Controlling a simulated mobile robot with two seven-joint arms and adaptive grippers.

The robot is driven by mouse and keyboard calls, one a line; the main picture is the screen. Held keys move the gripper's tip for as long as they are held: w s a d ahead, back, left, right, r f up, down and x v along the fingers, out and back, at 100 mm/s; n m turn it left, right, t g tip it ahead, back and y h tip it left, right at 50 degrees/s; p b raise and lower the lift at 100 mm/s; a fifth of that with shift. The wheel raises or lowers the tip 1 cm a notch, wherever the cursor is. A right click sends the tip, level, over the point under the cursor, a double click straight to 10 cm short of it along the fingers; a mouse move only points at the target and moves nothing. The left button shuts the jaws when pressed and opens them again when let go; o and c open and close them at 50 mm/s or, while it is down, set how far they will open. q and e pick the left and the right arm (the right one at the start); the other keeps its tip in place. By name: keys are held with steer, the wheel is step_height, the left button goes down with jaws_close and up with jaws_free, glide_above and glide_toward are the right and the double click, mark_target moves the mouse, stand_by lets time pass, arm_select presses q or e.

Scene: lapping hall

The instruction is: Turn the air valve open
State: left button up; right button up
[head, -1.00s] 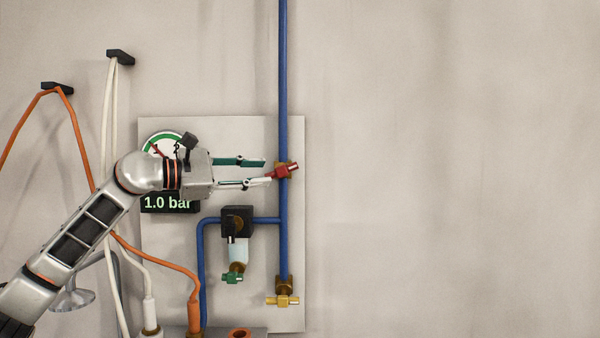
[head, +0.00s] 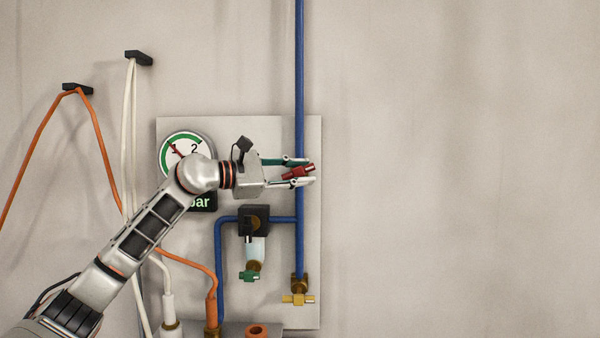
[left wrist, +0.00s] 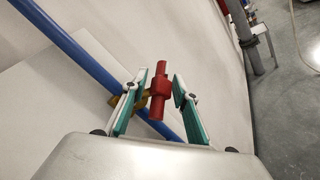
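The air valve's red handle (head: 297,171) sits on the vertical blue pipe (head: 300,80), tilted slightly up to the right in the head view. My left gripper (head: 301,171) is open, with one finger above the handle and one below it. In the left wrist view, the red handle (left wrist: 159,90) stands between the two spread fingers of my left gripper (left wrist: 155,95), with gaps at the sides. The brass valve body (left wrist: 140,98) shows behind it, partly hidden by a finger. My right gripper is in neither view.
A round gauge (head: 186,152) and a partly hidden digital display (head: 204,203) are on the panel (head: 270,300). A black regulator (head: 254,220) with a green knob (head: 249,276) and a yellow valve handle (head: 298,299) sit lower. Orange and white hoses (head: 131,150) hang left. The right wall is bare.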

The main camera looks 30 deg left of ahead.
arm_select(q)
jaws_close()
